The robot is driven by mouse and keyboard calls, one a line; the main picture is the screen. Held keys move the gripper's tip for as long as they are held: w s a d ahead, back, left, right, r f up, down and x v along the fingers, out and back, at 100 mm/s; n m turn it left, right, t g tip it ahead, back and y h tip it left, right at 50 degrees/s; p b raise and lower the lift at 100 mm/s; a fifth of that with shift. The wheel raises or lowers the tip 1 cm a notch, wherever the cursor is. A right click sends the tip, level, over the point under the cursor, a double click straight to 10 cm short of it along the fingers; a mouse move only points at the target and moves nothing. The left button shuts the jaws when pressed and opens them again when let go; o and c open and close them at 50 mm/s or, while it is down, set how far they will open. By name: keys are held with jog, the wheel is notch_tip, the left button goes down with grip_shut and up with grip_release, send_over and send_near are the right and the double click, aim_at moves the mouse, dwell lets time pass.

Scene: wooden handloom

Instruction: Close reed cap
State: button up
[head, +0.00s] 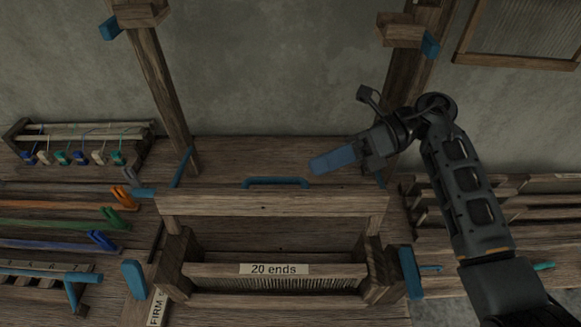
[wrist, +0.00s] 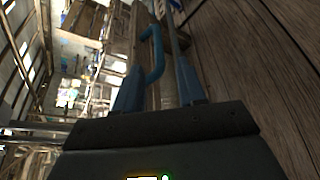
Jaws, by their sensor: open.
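The reed cap (head: 270,204) looks like a wooden bar across the loom frame, with a blue handle (head: 275,182) along its top edge. The reed (head: 300,284) shows below it as a row of fine dents, with a dark gap between the two. My gripper (head: 316,164) is open and empty, with blue fingers pointing left, just right of the handle. In the wrist view the handle (wrist: 153,55) appears beyond and between my fingers (wrist: 160,82). I cannot tell whether they touch it.
A "20 ends" label (head: 274,269) is on the bar above the reed. Wooden uprights (head: 165,95) stand behind on both sides. Blue levers (head: 410,272) flank the frame. Racks with coloured tools (head: 65,222) lie left, and a slatted rack (head: 500,205) is right.

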aim_at(272, 204)
jog(key=shift+p+x, duration=0.85)
jog(key=shift+x, duration=2.6)
jog(key=shift+r, duration=0.15)
grip_shut()
